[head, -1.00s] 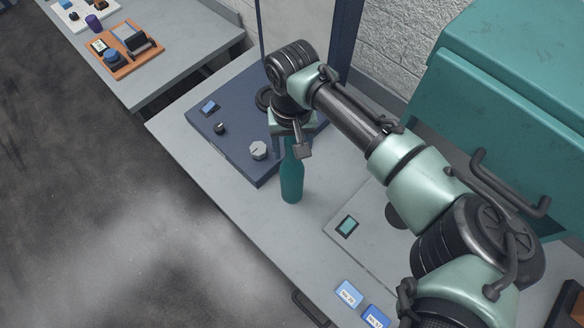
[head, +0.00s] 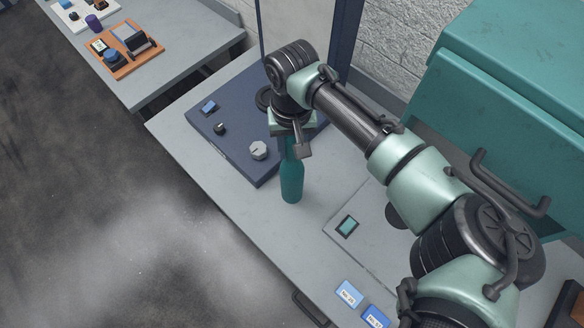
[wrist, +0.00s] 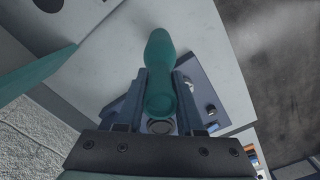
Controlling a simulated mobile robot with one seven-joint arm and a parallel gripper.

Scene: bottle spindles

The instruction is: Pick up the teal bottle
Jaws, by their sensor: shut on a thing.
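The teal bottle (head: 291,182) hangs below my gripper (head: 292,146) in the head view, roughly upright, in front of the blue panel. In the wrist view the teal bottle (wrist: 160,80) lies between the two fingers of my gripper (wrist: 160,92), with its wider body pointing away from the camera. The gripper is shut on the bottle's narrower upper part. In the head view the wrist hides the bottle's top. I cannot tell whether the base touches the table.
A blue panel (head: 240,158) with a grey knob (head: 258,150) lies on the grey table (head: 250,215). A teal machine (head: 500,75) stands at the right. Blue labelled boxes (head: 349,294) lie at the front. An orange tray (head: 128,62) sits on another table.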

